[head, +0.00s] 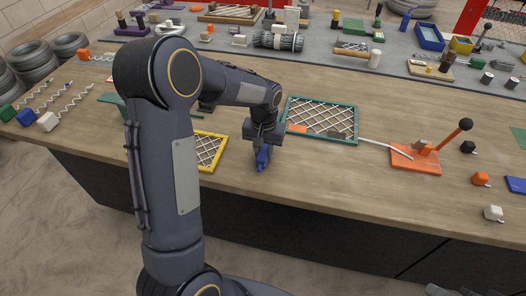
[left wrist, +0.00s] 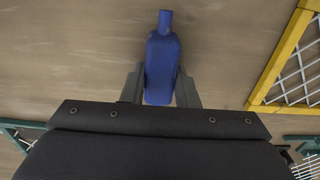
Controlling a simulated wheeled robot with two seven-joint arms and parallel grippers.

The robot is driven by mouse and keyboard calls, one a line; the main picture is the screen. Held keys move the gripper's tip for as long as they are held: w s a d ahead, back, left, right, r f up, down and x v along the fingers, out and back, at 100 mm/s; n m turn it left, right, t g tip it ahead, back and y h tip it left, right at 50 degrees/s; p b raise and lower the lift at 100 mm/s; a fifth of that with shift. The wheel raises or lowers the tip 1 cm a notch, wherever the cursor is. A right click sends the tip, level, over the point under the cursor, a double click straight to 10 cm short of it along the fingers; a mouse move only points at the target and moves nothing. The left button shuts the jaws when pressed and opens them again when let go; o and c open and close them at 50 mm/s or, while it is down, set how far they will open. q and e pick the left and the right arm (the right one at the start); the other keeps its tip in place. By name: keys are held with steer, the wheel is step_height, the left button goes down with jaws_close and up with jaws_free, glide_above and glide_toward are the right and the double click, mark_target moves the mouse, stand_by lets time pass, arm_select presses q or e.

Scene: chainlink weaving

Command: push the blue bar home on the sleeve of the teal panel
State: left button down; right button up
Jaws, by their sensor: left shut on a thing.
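My left gripper (head: 262,149) hangs over the front part of the workbench, shut on the blue bar (head: 263,160). In the left wrist view the blue bar (left wrist: 163,60) sits between the two grey fingers (left wrist: 160,88), its narrow end pointing up the picture. The teal panel (head: 357,122), a frame with white mesh, lies to the right of and behind my left gripper, apart from the bar. An orange piece (head: 297,129) and a dark grey piece (head: 340,135) lie at its near edge. I cannot make out the sleeve. Dark parts at the bottom right edge may be my right arm.
A yellow mesh frame (head: 222,157) lies just left of the gripper. A white strand runs from the teal panel to an orange fixture (head: 416,159) with a lever. Coiled wires lie at the left. The bench's near edge is close to the bar.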

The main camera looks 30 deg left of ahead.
arm_select(q)
steer(key=shift+w+a, duration=0.1)
steer(key=shift+w, duration=0.2)
steer(key=c, duration=1.1)
jaws_free()
steer(key=shift+o, duration=0.2)
step_height(320, 180, up, 7)
steer(key=shift+r, duration=0.45)
